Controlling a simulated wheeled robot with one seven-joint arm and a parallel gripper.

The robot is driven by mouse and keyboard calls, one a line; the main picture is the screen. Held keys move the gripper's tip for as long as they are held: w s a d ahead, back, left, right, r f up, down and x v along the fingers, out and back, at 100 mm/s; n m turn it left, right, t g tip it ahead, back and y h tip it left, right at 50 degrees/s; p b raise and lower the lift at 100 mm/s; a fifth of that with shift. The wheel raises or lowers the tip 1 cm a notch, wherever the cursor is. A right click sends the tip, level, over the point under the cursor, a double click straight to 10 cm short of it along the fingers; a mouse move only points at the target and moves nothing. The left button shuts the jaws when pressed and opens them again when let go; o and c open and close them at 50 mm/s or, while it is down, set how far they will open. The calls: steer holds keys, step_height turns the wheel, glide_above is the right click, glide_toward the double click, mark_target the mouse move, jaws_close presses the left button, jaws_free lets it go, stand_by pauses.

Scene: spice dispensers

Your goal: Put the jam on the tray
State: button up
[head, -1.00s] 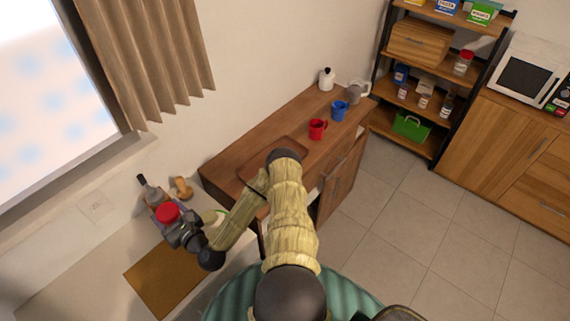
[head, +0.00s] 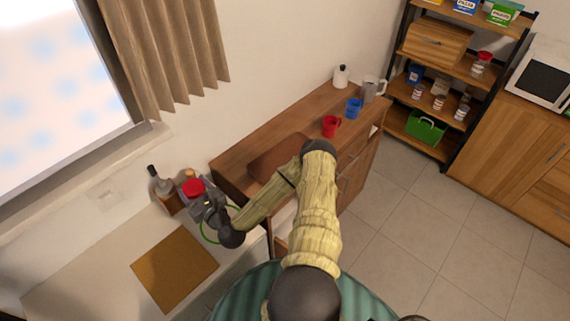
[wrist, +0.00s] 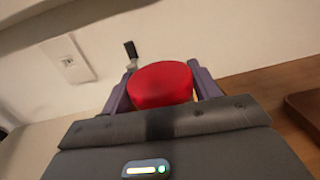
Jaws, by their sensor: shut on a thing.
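The jam is a jar with a red lid (head: 193,187). My gripper (wrist: 162,88) is shut on it, with one finger on each side of the lid in the wrist view. The jar's body is mostly hidden by the gripper. In the head view the jar is held beside the left end of the wooden cabinet. The tray (head: 270,163) is a flat brown wooden piece on the cabinet top, to the right of the jar and partly hidden by my arm. A corner of it shows at the right edge of the wrist view (wrist: 304,104).
A brown board (head: 175,268) lies on the pale counter. A dark-handled item (head: 155,176) stands behind the jar. A red mug (head: 330,126), blue mug (head: 354,108), grey jug (head: 372,89) and white kettle (head: 341,77) stand farther along the cabinet top. A shelf (head: 440,95) stands beyond.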

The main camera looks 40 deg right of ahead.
steer(key=w+d+m+h+b, duration=0.1)
steer(key=w+d+b, duration=0.1)
steer(key=d+b, duration=0.45)
steer(key=w+d+h+b, duration=0.15)
steer(key=d+b, duration=0.25)
steer(key=d, duration=0.5)
steer(key=s+d+r+b, duration=0.1)
steer(key=s+d+b, duration=0.1)
steer(key=d+b, duration=0.3)
steer(key=s+d+r+m+b, duration=0.1)
steer(key=s+d+r+b, duration=0.1)
steer(key=d+b, duration=0.3)
steer(key=shift+d, duration=1.75)
steer(key=shift+h, duration=0.25)
step_height(320, 180, down, 10)
steer(key=shift+f, duration=0.1)
